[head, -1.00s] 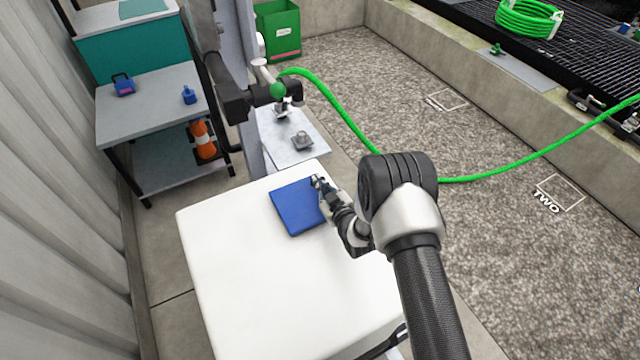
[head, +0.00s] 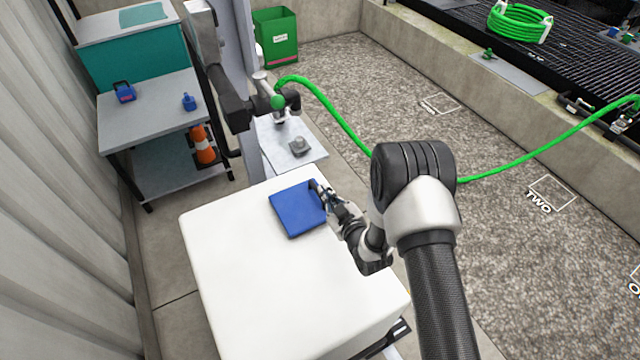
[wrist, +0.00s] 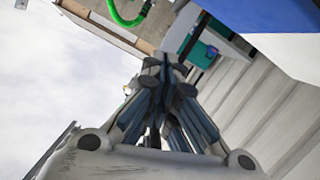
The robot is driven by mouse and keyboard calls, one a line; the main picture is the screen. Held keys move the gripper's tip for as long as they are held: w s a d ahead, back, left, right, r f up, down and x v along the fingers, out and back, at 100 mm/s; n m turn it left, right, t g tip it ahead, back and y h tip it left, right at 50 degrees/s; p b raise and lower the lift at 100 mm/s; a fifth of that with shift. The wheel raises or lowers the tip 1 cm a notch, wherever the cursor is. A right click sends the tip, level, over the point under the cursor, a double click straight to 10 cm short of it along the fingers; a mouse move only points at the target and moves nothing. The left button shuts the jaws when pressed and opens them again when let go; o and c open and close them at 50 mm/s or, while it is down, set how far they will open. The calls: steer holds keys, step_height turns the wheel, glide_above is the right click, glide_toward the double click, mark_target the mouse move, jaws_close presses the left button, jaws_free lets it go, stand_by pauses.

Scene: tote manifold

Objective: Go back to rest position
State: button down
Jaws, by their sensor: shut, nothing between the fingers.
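My gripper (head: 318,190) is at the right edge of a blue square pad (head: 297,212) on the white box-like top (head: 245,270). In the head view its tip overlaps the pad's edge; I cannot tell whether it touches. In the wrist view my gripper (wrist: 165,75) has its fingers together with nothing between them. A blue surface (wrist: 270,14) and a white surface show at the upper right of the wrist view.
A grey shelf table (head: 150,108) with small blue items and an orange cone (head: 203,145) stands at the left. A green hose (head: 340,115) runs from a pipe fitting across the gravel. A green bin (head: 276,38) stands behind. Open gravel lies to the right.

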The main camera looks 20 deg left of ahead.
steer(key=w+d+r+m+h, duration=0.2)
steer(key=w+d+r+h, duration=0.25)
steer(key=d+r, duration=0.65)
steer(key=s+d+r+m+g+h, duration=0.1)
steer(key=s+d+r+m+h, duration=0.3)
steer(key=d+r, duration=0.8)
steer(key=s+d+r+m+g+h, duration=0.1)
steer(key=s+d+r+m, duration=0.2)
steer(key=s, duration=0.4)
steer(key=s+d+r+g+h, duration=0.1)
steer(key=s+d+r, duration=0.2)
steer(key=s+r, duration=0.35)
steer(key=s+d+m+g, duration=0.3)
steer(key=s, duration=1.5)
steer(key=shift+s+d, duration=0.15)
steer(key=shift+s, duration=0.2)
